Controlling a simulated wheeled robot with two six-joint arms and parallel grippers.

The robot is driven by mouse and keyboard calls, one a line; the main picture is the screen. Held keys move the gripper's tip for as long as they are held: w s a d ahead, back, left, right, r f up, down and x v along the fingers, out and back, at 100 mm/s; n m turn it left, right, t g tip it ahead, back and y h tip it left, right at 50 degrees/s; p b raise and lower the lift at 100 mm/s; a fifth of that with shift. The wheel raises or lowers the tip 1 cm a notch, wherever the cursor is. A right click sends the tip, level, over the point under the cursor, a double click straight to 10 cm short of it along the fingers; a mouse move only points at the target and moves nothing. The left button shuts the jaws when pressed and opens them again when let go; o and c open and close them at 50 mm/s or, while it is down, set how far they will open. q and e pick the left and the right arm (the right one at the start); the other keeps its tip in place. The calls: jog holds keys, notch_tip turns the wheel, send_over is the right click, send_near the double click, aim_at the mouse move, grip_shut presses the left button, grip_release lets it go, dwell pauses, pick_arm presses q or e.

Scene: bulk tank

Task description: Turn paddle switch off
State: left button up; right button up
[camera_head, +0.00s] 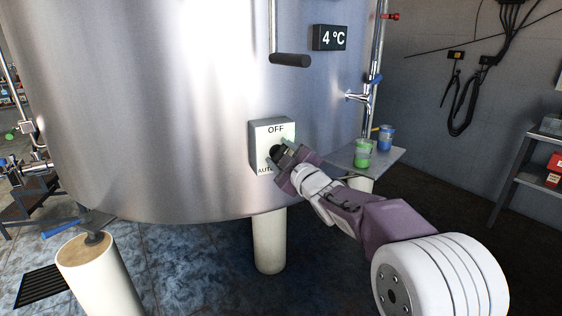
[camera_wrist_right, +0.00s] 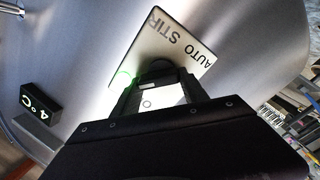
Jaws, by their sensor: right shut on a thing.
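The switch box (camera_head: 259,138) is a pale box on the front of the steel tank, with "OFF" at its top and "AUTO" partly showing at its lower left. In the right wrist view its plate (camera_wrist_right: 172,50) reads "AUTO STIR". The dark paddle (camera_head: 277,151) sits at the middle of the box, mostly hidden by my right gripper (camera_head: 281,157). My right gripper is shut on the paddle; it also shows in the right wrist view (camera_wrist_right: 155,82). A green glow (camera_wrist_right: 122,77) shows beside the jaws there. The paddle's exact position is hard to tell. My left gripper is not in view.
The steel tank (camera_head: 170,100) fills the middle, with a temperature display (camera_head: 329,38) reading 4 °C and a dark handle (camera_head: 290,60) above the box. A small shelf (camera_head: 385,160) at right holds a green cup (camera_head: 363,153) and a blue cup (camera_head: 385,138), close to my right arm.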

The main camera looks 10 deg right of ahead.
jog(key=n+b, duration=0.2)
jog(key=n, duration=0.1)
jog(key=n+b, duration=0.1)
jog(key=shift+a+f, duration=0.15)
jog(key=shift+f, duration=0.15)
jog(key=shift+n+b, duration=0.85)
jog(key=shift+n, duration=1.25)
jog(key=shift+a, duration=0.1)
jog(key=o, duration=1.4)
jog(key=shift+s+r, duration=0.1)
jog(key=shift+s, duration=0.1)
